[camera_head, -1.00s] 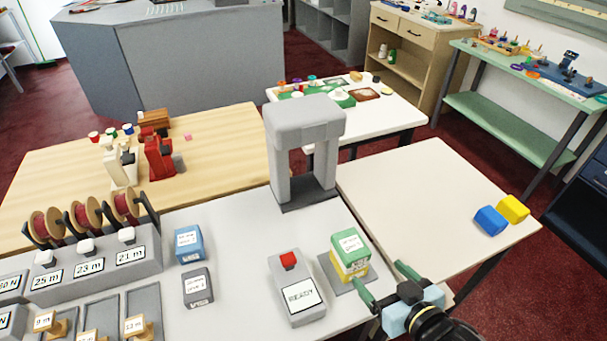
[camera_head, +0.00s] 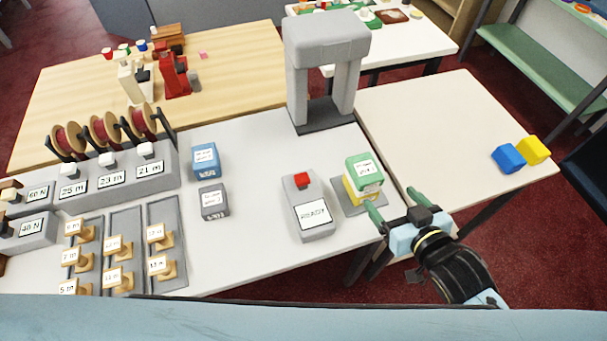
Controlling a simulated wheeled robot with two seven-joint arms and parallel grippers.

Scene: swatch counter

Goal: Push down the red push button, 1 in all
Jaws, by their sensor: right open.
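The red push button (camera_head: 302,179) sits raised on top of a grey box (camera_head: 318,231) with a white READY label, near the front of the white counter. My right gripper (camera_head: 392,202) is open with green fingertips. It is to the right of the button box, at the counter's right front edge, apart from the button and holding nothing. The left gripper does not show.
A green block (camera_head: 363,169) rests on a yellow one (camera_head: 358,194) between the button box and my right gripper. Blue (camera_head: 205,160) and grey (camera_head: 213,201) blocks stand left of the button. A grey arch (camera_head: 325,60) stands behind.

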